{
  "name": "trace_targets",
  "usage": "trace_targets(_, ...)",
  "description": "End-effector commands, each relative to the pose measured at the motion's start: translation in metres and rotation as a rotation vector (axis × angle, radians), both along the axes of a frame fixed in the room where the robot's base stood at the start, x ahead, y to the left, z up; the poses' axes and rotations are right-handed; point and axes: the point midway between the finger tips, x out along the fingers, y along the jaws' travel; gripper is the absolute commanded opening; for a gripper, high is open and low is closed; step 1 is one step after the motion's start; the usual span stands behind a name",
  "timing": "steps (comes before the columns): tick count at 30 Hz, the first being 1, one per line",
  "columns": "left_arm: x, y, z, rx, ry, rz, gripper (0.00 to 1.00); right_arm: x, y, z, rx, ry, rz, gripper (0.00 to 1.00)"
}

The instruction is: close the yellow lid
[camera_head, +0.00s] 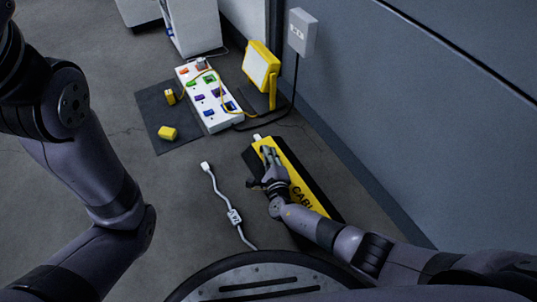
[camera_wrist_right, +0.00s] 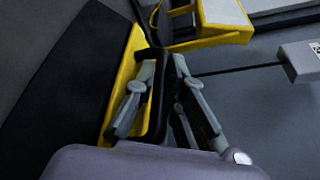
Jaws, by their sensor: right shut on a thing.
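The yellow lid (camera_head: 306,191), with black lettering, lies along a black cable channel (camera_head: 325,199) on the floor near the wall. My right gripper (camera_head: 267,154) is at the lid's far half and covers part of it. In the right wrist view the fingers (camera_wrist_right: 166,66) are shut on the lid, with a yellow strip of it (camera_wrist_right: 119,82) beside and behind the left finger. A dark edge shows between the fingers. I cannot tell how far the lid is raised. My left arm is at the left, its gripper out of view.
A white socket panel (camera_head: 196,76) stands on a dark mat (camera_head: 151,108) with yellow blocks (camera_head: 167,132). A yellow work lamp (camera_head: 258,68) is behind the channel. A grey cable (camera_head: 219,188) lies left of it. The wall (camera_head: 400,120) is close on the right.

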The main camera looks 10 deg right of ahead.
Motion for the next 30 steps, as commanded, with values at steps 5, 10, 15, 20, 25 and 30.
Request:
trace_targets(5, 0.000, 0.000, 0.000, 0.000, 0.000, 0.000, 0.53, -0.002, 0.000, -0.003, -0.001, 0.006, 0.003, 0.19)
trace_targets(10, 0.000, 0.000, 0.000, 0.000, 0.000, 0.000, 0.53, -0.001, 0.000, -0.002, 0.000, 0.005, 0.002, 0.20)
trace_targets(15, -0.001, 0.001, -0.001, 0.000, 0.000, 0.002, 0.53, -0.001, 0.000, -0.001, 0.001, 0.004, 0.001, 0.20)
trace_targets(20, -0.001, 0.001, -0.001, 0.000, 0.000, 0.002, 0.53, -0.001, 0.000, -0.001, 0.001, 0.003, 0.001, 0.20)
trace_targets(25, -0.001, 0.001, 0.003, 0.000, -0.001, 0.001, 0.53, 0.000, -0.001, 0.002, 0.028, 0.013, 0.001, 0.20)
trace_targets(30, -0.001, 0.000, 0.017, 0.000, -0.002, 0.001, 0.53, 0.002, -0.008, 0.016, 0.182, 0.075, -0.001, 0.20)
